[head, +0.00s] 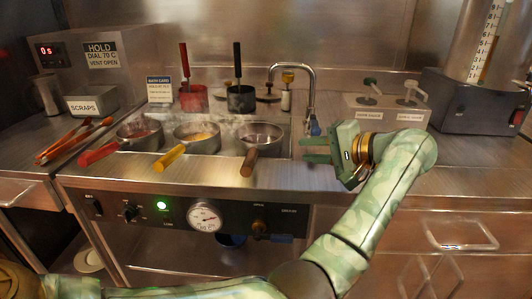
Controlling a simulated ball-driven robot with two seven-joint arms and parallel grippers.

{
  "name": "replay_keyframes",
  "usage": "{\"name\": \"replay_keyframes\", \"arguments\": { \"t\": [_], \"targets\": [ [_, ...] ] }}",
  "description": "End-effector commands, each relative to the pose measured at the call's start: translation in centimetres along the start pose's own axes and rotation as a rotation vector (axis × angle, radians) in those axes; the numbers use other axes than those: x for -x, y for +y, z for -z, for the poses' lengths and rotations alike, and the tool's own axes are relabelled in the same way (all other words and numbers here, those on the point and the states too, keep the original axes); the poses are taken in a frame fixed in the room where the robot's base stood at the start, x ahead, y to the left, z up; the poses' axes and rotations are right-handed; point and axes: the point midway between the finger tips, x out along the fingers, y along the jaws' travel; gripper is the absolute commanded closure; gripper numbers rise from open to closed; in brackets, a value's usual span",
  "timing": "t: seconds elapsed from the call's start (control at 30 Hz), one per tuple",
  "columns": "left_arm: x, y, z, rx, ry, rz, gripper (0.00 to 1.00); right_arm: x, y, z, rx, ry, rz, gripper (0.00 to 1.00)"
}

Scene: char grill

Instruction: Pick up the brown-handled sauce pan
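The brown-handled sauce pan (266,131) sits at the right end of a row of three pans in the steel counter bath. Its brown handle (249,164) points toward me, over the counter's front edge. My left gripper (303,149) is to the right of this pan, its two fingers pointing left with a gap between them. It looks open and empty, and apart from the pan and handle. My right gripper is not in view.
A yellow-handled pan (203,146) and a red-handled pan (128,145) are left of the brown one. A faucet (311,90) rises behind my gripper. Red and black upright-handled pots (240,99) stand behind. Tongs (66,141) lie at left.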

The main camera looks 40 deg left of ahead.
Motion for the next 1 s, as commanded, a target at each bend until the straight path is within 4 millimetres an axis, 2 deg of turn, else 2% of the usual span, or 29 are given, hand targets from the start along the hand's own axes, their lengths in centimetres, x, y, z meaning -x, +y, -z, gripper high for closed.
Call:
{"name": "replay_keyframes", "arguments": {
  "t": [0.03,0.17,0.3,0.57,0.8,1.0],
  "targets": [
    [-1.4,0.7,0.0,-0.004,-0.005,-0.003,0.77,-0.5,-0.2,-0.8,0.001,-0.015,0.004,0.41],
    [-4.8,0.6,0.0,-0.003,-0.006,-0.001,0.77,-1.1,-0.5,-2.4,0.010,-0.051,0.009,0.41],
    [-7.7,0.4,-0.1,-0.003,-0.005,0.002,0.77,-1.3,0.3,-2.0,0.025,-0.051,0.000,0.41],
    [-10.1,0.1,-0.2,-0.001,-0.003,0.001,0.77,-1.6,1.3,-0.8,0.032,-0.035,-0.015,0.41],
    [-13.9,0.0,-0.5,-0.003,-0.004,0.001,0.77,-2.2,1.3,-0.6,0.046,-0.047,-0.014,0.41],
    [-14.6,-0.2,-0.5,-0.002,-0.001,0.000,0.77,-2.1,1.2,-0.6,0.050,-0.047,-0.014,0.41]
  ]
}}
